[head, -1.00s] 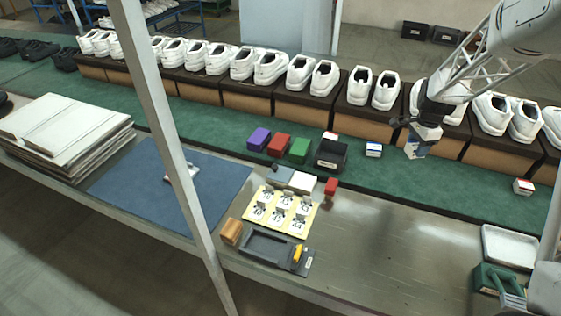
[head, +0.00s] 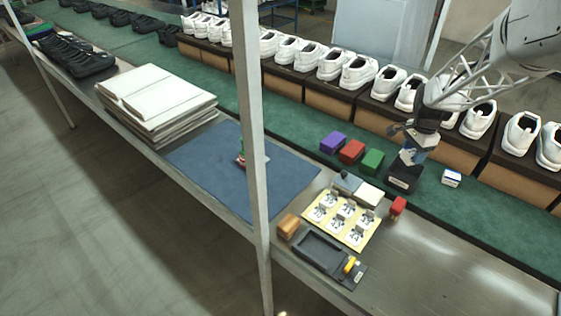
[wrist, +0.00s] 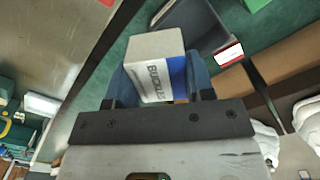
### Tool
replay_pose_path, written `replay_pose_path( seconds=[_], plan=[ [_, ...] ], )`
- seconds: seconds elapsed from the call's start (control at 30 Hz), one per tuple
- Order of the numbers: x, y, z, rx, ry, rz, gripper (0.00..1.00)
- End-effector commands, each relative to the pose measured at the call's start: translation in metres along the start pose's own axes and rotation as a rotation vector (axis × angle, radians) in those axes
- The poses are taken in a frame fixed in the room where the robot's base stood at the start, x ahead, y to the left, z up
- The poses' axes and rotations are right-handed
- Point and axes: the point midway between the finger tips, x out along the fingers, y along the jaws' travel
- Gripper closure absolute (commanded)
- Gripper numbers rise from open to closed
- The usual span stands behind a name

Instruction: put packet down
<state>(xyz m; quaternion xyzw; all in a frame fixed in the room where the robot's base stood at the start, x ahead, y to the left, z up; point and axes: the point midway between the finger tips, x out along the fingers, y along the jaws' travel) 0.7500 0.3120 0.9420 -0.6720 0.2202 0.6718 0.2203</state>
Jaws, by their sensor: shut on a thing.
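My gripper (head: 418,148) is shut on a white and blue packet marked "BUCKLE" (wrist: 155,55). In the head view the packet (head: 411,157) is small, tilted and held just above the black open box (head: 404,180) on the green belt. In the wrist view the packet sits between the blue fingers, and the dark box (wrist: 195,22) lies past it. I cannot tell whether packet and box touch. Another white and blue packet (head: 451,178) lies on the belt right of the box. A white packet with a red edge (wrist: 229,53) lies beside the box.
Purple (head: 333,142), red (head: 352,151) and green (head: 372,161) boxes stand left of the black box. White shoes on brown boxes line the belt behind. A yellow board (head: 341,220) with white cards lies in front. A metal post crosses the view.

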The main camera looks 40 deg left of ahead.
Motion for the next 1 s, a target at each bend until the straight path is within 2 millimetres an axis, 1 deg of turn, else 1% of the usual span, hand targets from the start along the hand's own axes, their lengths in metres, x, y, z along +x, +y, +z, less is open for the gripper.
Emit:
replay_pose_path(
  seconds=[0.03,0.1,0.37,0.5,0.67,1.0],
  plan=[
    [0.000,-0.009,0.013,-0.024,0.000,0.000,0.77],
    [0.000,-0.020,0.029,-0.053,0.000,0.000,0.77],
    [0.001,-0.057,0.091,-0.161,0.000,0.000,0.77],
    [0.001,-0.074,0.126,-0.221,0.000,0.000,0.77],
    [0.000,-0.092,0.166,-0.287,0.000,-0.001,0.77],
    [0.001,-0.123,0.257,-0.429,0.000,0.000,0.77]
  ],
)
